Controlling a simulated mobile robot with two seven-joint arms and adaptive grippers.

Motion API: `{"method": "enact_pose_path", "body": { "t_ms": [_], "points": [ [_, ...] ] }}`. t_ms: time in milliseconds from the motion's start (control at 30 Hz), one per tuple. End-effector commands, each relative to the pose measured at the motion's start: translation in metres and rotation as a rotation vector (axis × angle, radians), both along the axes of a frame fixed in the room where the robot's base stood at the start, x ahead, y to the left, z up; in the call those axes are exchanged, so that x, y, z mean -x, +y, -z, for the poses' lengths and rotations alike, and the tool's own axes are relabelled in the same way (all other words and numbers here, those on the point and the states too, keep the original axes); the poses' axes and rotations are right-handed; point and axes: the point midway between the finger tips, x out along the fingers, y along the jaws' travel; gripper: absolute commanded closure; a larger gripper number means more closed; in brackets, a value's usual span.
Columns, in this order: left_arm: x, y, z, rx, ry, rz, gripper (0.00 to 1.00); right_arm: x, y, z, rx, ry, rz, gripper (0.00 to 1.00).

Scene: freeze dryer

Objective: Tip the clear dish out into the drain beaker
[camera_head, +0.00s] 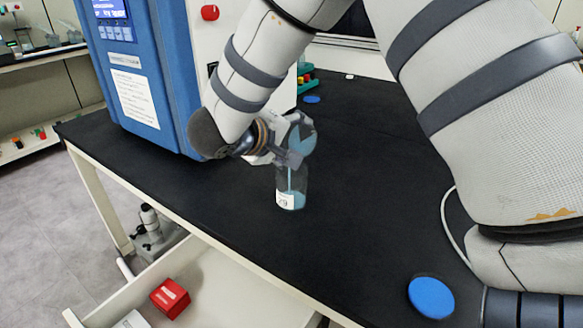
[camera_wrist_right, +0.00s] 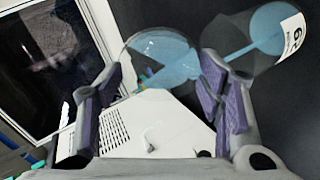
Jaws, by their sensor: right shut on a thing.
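My right gripper (camera_head: 296,141) is shut on the clear dish (camera_head: 304,137), which is tilted on edge and has blue liquid in it. In the right wrist view, the dish (camera_wrist_right: 158,48) sits between the purple-padded fingers (camera_wrist_right: 160,78). A thin blue stream (camera_wrist_right: 237,53) runs from its rim into the drain beaker (camera_wrist_right: 229,32). The clear beaker (camera_head: 283,184) stands upright on the black bench just below the dish, with a white label and blue liquid at its bottom. The gripper partly hides the beaker's rim in the head view. My left gripper is not in view.
The blue freeze dryer (camera_head: 173,80) stands at the back left of the black bench (camera_head: 370,220). A blue disc (camera_head: 431,298) lies near the front right, and a smaller one (camera_head: 312,99) lies behind the gripper. A red box (camera_head: 170,298) is below the bench. The bench right of the beaker is clear.

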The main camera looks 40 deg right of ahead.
Motion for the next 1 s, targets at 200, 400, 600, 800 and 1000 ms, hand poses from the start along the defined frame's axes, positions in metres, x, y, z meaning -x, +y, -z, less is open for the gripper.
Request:
{"method": "enact_pose_path", "body": {
  "t_ms": [200,400,600,800,1000],
  "points": [
    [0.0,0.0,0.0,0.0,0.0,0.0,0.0,-0.0002,0.0006,-0.0001,0.015,0.0,0.0,0.66],
    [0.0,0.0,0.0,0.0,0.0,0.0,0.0,-0.0002,0.0012,-0.0004,0.028,0.0,-0.001,0.66],
    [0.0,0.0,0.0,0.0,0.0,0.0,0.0,-0.0001,0.0017,-0.0004,0.041,0.0,0.0,0.66],
    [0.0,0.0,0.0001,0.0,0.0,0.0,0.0,0.0,0.0023,-0.0004,0.053,0.0,0.0,0.66],
    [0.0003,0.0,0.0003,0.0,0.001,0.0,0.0,-0.0001,0.0027,-0.0004,0.066,-0.001,0.0,0.66]
  ]
}}
